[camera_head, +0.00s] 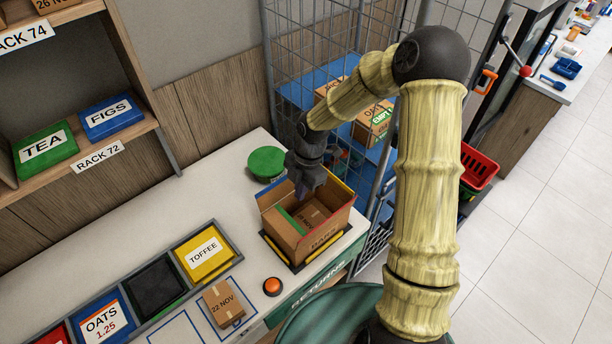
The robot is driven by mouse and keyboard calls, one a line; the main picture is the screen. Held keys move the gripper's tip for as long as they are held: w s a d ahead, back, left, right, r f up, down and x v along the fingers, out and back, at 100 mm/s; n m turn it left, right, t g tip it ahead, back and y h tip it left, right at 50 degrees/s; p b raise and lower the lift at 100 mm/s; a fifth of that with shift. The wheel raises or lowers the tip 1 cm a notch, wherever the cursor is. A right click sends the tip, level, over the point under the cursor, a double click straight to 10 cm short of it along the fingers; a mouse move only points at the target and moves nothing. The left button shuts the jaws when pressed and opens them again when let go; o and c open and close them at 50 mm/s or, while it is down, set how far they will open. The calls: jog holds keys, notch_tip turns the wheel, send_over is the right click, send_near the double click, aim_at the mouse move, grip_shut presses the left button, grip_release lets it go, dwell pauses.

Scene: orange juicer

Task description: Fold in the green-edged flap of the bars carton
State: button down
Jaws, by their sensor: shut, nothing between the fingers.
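The open bars carton (325,239) stands on the white counter, on a dark mat with yellow edging. Its green-edged flap (291,222) shows as a green strip along the left side of the opening; it appears to lean inward, but its exact angle is unclear. My gripper (308,193) is shut and empty, pointing down at the back of the opening. I cannot tell whether it touches a flap.
A round green object (266,162) stands just behind the carton. An orange button (272,286) and a small dated box (223,303) are in front. A wire cage (290,60) with boxes stands behind on the right. Bare counter (190,205) lies to the left.

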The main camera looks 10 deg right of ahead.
jog(key=v, duration=0.3)
jog(key=b+v, duration=0.1)
jog(key=v, duration=0.1)
jog(key=shift+w+d, duration=0.25)
jog(key=shift+d, duration=0.1)
jog(key=s+d+m+b, duration=0.1)
jog(key=s+m, duration=0.1)
jog(key=m, duration=0.2)
jog(key=s+d+m+t+h+b, duration=0.1)
jog(key=s+d+m+b, duration=0.1)
jog(key=s+m, duration=0.1)
jog(key=s+d+f+m+t+b, duration=0.1)
jog(key=s+d+m+b, duration=0.1)
jog(key=m, duration=0.4)
jog(key=shift+s+f+h, duration=0.1)
jog(key=shift+s+h, duration=0.3)
jog(key=shift+s, duration=0.05)
jog(key=s+d+m+t+b, duration=0.2)
jog(key=s+m, duration=0.4)
jog(key=m, duration=0.5)
jog(key=shift+s+d+m+b, duration=0.25)
jog(key=shift+d+m+b, duration=0.2)
jog(key=shift+d, duration=0.45)
jog(key=shift+w, duration=0.1)
